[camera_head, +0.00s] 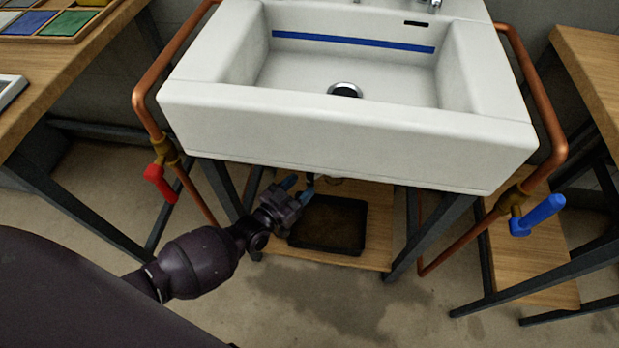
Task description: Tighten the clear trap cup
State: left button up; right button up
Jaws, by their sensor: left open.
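My left gripper (299,188) is open below the front edge of the white sink (345,128), its fingers pointing up and away under the basin. The lower rim of what looks like the clear trap cup (334,181) shows just under the sink's front edge, a little right of the fingers. The sink hides the rest of it, so I cannot tell whether the fingers touch it or how it is seated. My right gripper is not in view.
A black tray (327,251) with brownish contents sits on the wooden shelf (380,229) below. Copper pipes with a red-handled valve (160,184) and a blue-handled valve (538,215) flank the sink. Dark table legs crowd both sides. Wet patches mark the floor in front.

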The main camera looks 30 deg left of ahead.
aim_at(307, 180)
pick_arm(q)
jog(key=shift+x, duration=1.7)
jog(key=shift+c, duration=0.3)
grip_shut()
